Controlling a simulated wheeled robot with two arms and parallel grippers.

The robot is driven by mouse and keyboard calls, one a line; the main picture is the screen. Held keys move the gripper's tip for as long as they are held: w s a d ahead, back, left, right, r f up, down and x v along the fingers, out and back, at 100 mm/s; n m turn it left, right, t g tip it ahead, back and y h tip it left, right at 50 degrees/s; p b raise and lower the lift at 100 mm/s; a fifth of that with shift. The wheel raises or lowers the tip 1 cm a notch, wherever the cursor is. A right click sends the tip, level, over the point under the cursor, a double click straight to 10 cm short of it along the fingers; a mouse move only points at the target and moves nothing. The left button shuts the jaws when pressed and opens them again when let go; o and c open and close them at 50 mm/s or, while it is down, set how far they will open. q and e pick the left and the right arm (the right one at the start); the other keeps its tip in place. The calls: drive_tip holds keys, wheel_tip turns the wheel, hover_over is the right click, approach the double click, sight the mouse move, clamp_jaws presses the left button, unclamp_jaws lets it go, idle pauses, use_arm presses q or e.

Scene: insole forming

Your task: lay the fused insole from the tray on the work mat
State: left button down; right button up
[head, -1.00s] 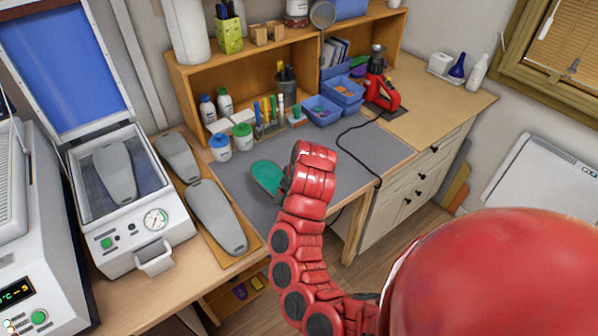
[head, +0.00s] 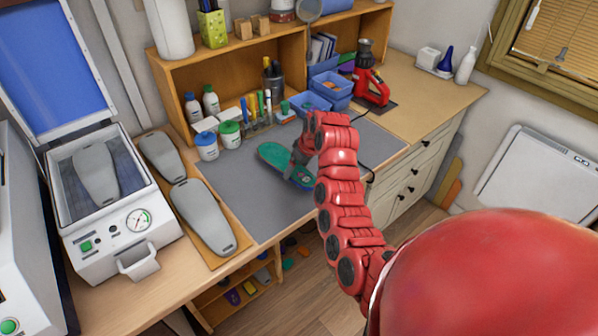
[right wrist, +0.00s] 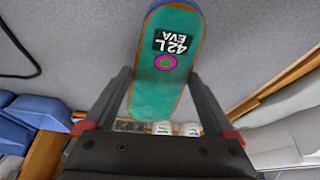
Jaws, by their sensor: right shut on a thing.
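The insole (head: 272,155) is green with a brown edge and lies over the grey work mat (head: 240,190). In the right wrist view the insole (right wrist: 150,95) shows a "42 L EVA" label and a pink ring. My right gripper (head: 301,160) is shut on the insole across its width, with one finger on each side. I cannot tell whether the insole touches the mat. My left gripper is not in view. No tray holding an insole can be made out.
A vacuum press (head: 120,215) with a raised blue lid stands at the left. Grey foot forms (head: 203,215) lie on a wooden board beside the mat. Bottles, jars (head: 206,145), pens and blue bins (head: 330,92) line the back. The mat's front left is clear.

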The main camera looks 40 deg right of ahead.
sight(301, 168)
drive_tip(key=shift+w+d, duration=0.5)
drive_tip(key=shift+d, duration=0.1)
drive_tip(key=shift+w+d+f+p, duration=0.15)
drive_tip(key=shift+w+d+p, duration=0.1)
drive_tip(key=shift+p, duration=0.1)
drive_tip(key=shift+f, duration=0.1)
drive_tip(key=shift+f+p, duration=0.3)
drive_tip(key=shift+p, duration=0.25)
drive_tip(key=shift+f+p, duration=0.55)
drive_tip(key=shift+f, duration=0.75)
drive_tip(key=shift+f, duration=0.15)
